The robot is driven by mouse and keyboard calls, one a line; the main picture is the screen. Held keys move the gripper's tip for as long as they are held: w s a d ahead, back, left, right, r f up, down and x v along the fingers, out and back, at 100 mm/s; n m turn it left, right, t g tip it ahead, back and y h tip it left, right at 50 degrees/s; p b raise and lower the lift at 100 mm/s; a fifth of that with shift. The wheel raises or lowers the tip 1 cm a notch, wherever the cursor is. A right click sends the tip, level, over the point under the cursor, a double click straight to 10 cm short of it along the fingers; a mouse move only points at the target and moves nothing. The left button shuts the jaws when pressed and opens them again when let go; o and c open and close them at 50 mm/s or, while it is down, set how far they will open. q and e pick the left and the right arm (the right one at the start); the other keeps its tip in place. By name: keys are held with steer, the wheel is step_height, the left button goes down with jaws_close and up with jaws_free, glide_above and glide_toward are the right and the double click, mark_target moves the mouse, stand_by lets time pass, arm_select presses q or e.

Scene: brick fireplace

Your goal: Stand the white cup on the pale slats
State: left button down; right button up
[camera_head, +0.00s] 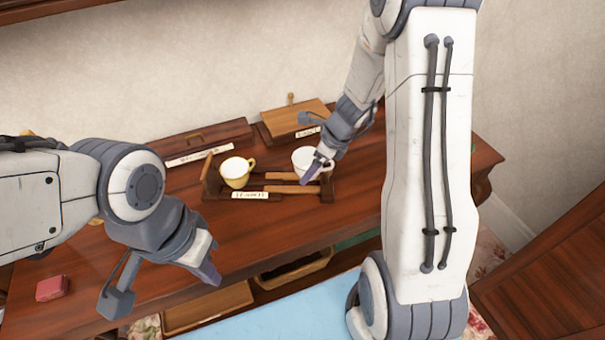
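The white cup (304,157) is upright at the right end of a dark wooden rack (326,190) on the desk. My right gripper (327,160) is at this cup, with one purple fingertip in front of its right side. The other finger is not clear, so I cannot tell whether it grips the cup. I cannot tell whether the cup rests on the rack or is held just above it. Pale brown slats (290,189) run across the rack, in front of the cup. My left gripper (162,287) is open and empty over the desk's front left.
A cream-yellow cup (236,174) stands at the rack's left end. A white label (250,195) is on the rack's front. Behind are a dark wooden box (196,143) and a lighter wooden box (293,117). A red block (52,287) lies front left.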

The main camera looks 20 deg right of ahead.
mark_target(298, 182)
steer(key=w+f, duration=0.1)
steer(key=w+a+f, duration=0.1)
steer(key=w, duration=0.1)
steer(key=shift+a, duration=0.2)
steer(key=shift+w+f+b, duration=0.1)
steer(key=shift+f+b, duration=0.6)
steer(key=shift+f, duration=1.35)
steer(key=o, duration=1)
steer(key=shift+f, duration=0.2)
steer(key=shift+o, duration=0.4)
steer(key=shift+r, duration=0.1)
